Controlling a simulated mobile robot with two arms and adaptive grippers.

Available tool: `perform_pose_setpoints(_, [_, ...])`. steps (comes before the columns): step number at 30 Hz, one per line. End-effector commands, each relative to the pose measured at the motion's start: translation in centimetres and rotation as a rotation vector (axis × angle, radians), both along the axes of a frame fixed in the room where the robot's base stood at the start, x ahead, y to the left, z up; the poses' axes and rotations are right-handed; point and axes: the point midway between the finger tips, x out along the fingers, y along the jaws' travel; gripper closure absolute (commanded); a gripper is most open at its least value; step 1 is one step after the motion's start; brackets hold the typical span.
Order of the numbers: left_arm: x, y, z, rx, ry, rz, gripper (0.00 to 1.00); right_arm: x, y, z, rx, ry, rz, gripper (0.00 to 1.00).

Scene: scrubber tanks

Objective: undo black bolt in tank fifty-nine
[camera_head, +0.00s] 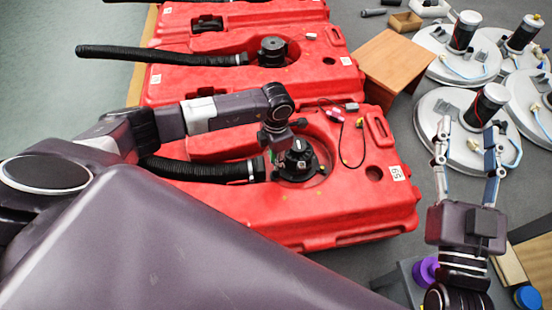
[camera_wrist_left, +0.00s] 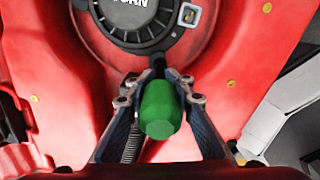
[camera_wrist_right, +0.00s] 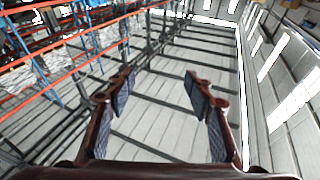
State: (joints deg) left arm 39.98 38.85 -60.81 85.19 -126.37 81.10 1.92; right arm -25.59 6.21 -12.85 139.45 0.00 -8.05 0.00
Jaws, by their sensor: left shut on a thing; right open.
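The red tank marked 59 (camera_head: 330,215) lies in the middle of the head view, with a round black unit (camera_head: 298,160) set in its top. My left gripper (camera_head: 279,145) is over that unit, shut on a green handle. In the left wrist view, the green handle (camera_wrist_left: 160,112) sits between the fingers (camera_wrist_left: 158,98), with a dark shaft running to the rim of the black unit (camera_wrist_left: 135,22). The black bolt cannot be made out; the handle and shaft may hide it. My right gripper (camera_head: 466,140) is open and empty, fingers raised, right of the tank; its fingers (camera_wrist_right: 159,82) show apart.
A black ribbed hose (camera_head: 195,168) joins the unit from the left. A thin cable (camera_head: 345,140) lies on the tank. Another red tank (camera_head: 325,75) lies behind. White round lids (camera_head: 460,150) with parts stand right, beside a wooden box (camera_head: 390,65). A purple roll (camera_head: 425,271) is lower right.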

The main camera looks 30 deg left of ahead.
Motion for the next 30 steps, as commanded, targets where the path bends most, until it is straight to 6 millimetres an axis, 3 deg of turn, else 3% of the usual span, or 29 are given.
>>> perform_pose_setpoints(14, [0.0, 0.0, 0.2, 0.001, 0.001, 0.192, 1.00, 0.5, -0.6, -5.5, -0.068, 0.253, -0.015, 0.52])
perform_pose_setpoints(30, [0.0, 0.0, 0.2, 0.000, 0.000, 0.394, 1.00, -0.9, -1.8, -11.7, -0.136, 0.531, -0.033, 0.52])
